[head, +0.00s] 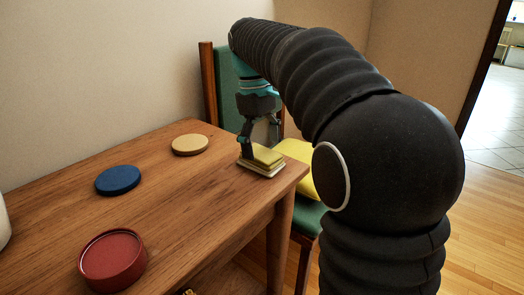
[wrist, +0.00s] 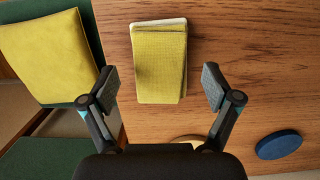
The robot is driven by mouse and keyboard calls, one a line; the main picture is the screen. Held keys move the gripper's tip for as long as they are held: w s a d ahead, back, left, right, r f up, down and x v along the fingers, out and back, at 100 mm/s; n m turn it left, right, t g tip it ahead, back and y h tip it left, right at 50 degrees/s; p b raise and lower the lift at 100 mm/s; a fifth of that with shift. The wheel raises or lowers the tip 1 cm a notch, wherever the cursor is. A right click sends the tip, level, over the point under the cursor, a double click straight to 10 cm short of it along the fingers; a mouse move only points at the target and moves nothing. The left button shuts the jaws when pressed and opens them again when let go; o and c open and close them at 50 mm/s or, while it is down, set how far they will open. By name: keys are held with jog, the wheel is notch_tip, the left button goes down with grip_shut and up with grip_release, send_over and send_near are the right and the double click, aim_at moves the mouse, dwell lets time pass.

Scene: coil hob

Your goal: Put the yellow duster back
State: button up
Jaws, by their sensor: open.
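The yellow duster (head: 265,156) lies folded and flat on a thin pale base at the table's far right corner. In the wrist view the duster (wrist: 158,65) sits between and mostly ahead of my two fingers, with a pale edge showing at its top. My gripper (head: 248,149) points down just above the duster in the head view. In the wrist view my gripper (wrist: 159,82) has its fingers spread wide, one on each side of the duster, with nothing held. I cannot tell whether a finger touches it.
The wooden table (head: 180,215) holds a red round container (head: 112,260), a blue disc (head: 118,180) and a tan disc (head: 190,145). A green chair (head: 232,88) with a yellow cushion-like piece (head: 297,151) stands beyond the table's edge. The table middle is clear.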

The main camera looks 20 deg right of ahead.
aim_at(257, 151)
notch_tip(257, 151, up, 10)
jog(key=w+p, duration=0.1)
jog(key=p, duration=0.1)
jog(key=shift+a+f, duration=0.25)
jog(key=shift+a, duration=0.2)
jog(key=s+f+m+t, duration=0.3)
jog(key=s+f, duration=0.6)
jog(key=s, duration=0.3)
jog(key=s+d+f+m+t+y, duration=0.1)
jog(key=s+f+m+t, duration=0.3)
jog(key=s+f, duration=0.5)
jog(key=s, duration=0.3)
jog(key=shift+f, duration=0.25)
